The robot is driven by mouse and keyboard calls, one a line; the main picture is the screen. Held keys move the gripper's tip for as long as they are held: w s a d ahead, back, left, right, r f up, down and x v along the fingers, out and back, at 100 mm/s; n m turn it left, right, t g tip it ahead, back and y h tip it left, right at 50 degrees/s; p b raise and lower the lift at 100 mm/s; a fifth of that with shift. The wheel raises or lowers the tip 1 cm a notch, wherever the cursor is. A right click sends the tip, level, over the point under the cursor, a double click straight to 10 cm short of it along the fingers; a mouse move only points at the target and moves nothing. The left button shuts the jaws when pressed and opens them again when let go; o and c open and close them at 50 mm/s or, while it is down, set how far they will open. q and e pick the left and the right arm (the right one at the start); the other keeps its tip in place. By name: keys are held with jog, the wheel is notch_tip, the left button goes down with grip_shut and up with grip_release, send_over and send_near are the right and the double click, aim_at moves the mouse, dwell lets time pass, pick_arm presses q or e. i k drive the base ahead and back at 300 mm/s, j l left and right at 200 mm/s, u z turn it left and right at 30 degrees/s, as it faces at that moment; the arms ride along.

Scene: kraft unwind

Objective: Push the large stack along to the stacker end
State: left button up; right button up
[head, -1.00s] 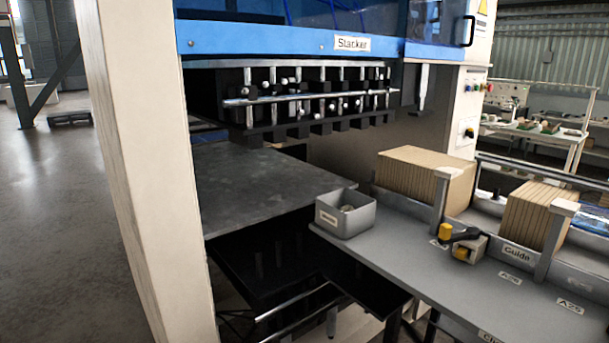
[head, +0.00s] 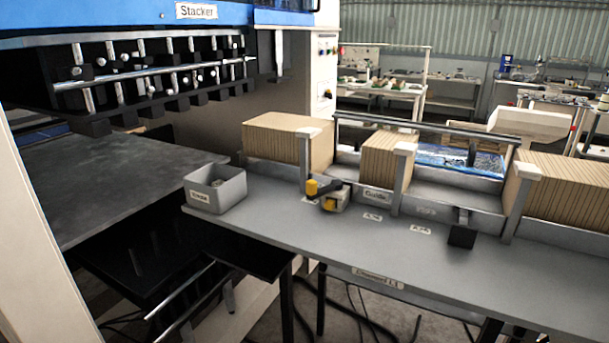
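Three stacks of brown kraft sheets stand on edge along the grey table. One stack (head: 285,139) is at the left, nearest the machine labelled Stacker (head: 197,11). A narrower stack (head: 388,156) stands in the middle, between upright posts. Another stack (head: 562,188) is at the right and runs out of the picture, so its full length is hidden. I cannot tell for sure which is the large one. Neither of my grippers is in view.
A grey bin (head: 215,188) stands at the table's left end. A yellow and black tool (head: 328,192) lies in front of the posts, and a dark block (head: 462,230) sits further right. The grey table (head: 330,246) is otherwise clear along its front. A flat dark plate (head: 110,185) lies under the stacker.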

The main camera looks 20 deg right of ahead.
aim_at(378, 165)
jog(key=z, duration=1.2)
jog(key=k+l, duration=0.05)
jog(key=l, duration=0.05)
